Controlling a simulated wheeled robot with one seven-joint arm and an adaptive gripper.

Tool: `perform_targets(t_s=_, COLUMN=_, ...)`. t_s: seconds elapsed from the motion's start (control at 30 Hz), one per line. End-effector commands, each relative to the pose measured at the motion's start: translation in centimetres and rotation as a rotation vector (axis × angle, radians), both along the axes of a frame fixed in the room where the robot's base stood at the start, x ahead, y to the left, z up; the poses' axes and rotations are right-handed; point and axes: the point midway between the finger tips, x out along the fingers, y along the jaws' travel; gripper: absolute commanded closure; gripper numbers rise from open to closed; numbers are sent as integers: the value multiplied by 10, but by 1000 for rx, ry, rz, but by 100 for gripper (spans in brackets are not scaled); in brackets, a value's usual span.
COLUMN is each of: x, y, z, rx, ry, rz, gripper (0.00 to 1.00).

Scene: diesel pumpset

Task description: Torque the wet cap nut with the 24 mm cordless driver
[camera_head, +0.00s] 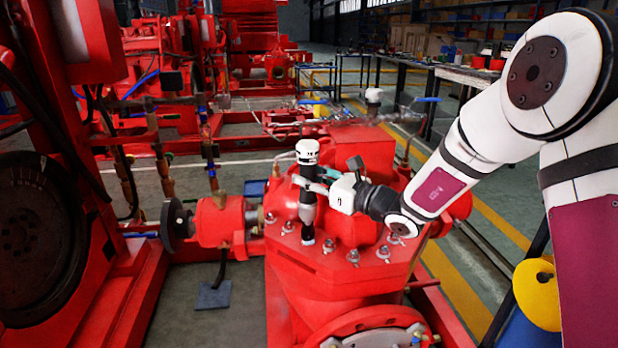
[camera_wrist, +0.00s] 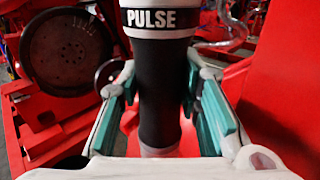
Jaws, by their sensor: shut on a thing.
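The cordless driver (camera_head: 308,212) stands upright over the red pump casing (camera_head: 342,268), with a white top and a black body. My gripper (camera_head: 314,185) reaches in from the right and is shut around its middle. In the wrist view the black driver body, marked PULSE (camera_wrist: 158,80), sits between the teal pads of my gripper (camera_wrist: 160,100). The driver's pale lower end is down at the casing's row of nuts, at the left front; my view does not show whether it is seated on one. Other cap nuts (camera_head: 353,256) show along the flange. I cannot tell which nut is wet.
A red bearing housing with a shaft coupling (camera_head: 175,225) lies left of the casing. A large dark flywheel (camera_head: 40,235) stands at the far left. A capped fitting and blue-handled valve (camera_head: 427,99) rise behind. A yellow round object (camera_head: 537,293) is at the lower right.

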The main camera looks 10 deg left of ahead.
Motion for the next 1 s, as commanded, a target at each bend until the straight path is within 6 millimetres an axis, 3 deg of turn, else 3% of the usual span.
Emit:
perform_targets(t_s=0.47, x=0, y=-2, z=-2, rx=-6, ry=5, rz=-3, gripper=100)
perform_targets(t_s=1.0, x=0, y=-1, z=32, rx=-1, ry=0, rz=-2, gripper=100)
